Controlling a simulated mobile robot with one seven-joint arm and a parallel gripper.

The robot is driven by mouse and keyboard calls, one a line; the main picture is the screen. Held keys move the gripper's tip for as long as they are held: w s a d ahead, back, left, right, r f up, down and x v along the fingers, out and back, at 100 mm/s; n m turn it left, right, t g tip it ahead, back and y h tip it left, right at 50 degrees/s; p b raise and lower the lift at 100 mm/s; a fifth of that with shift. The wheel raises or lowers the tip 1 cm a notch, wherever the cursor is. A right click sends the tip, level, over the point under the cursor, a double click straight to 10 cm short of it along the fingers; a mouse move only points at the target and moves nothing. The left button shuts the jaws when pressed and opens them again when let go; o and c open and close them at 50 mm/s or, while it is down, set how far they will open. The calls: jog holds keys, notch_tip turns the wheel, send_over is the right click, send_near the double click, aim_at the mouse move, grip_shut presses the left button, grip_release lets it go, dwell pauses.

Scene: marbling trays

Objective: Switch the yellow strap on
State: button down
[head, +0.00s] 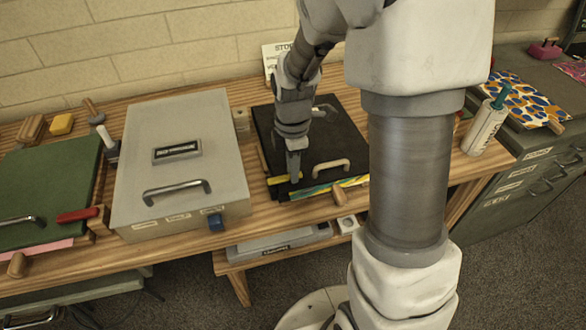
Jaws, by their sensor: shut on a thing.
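The yellow strap (277,181) shows as a short yellow piece near the front left edge of the black flat case (345,127) on the wooden table. My gripper (294,178) points down over this front edge and is shut on the yellow strap. The strap shows on the left of the fingers; the fingers hide part of it. A pale handle (331,167) is on the case to the right of the gripper. A multicoloured strip (325,188) lies along the case's front edge.
A sign (273,55) stands behind.

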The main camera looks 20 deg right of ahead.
jog(key=c, duration=0.8)
grip_release()
jog(key=shift+o, duration=0.2)
notch_tip(320, 180, up, 18)
jog(key=p, duration=0.2)
jog(key=shift+f+p, duration=0.25)
jog(key=shift+p, duration=0.15)
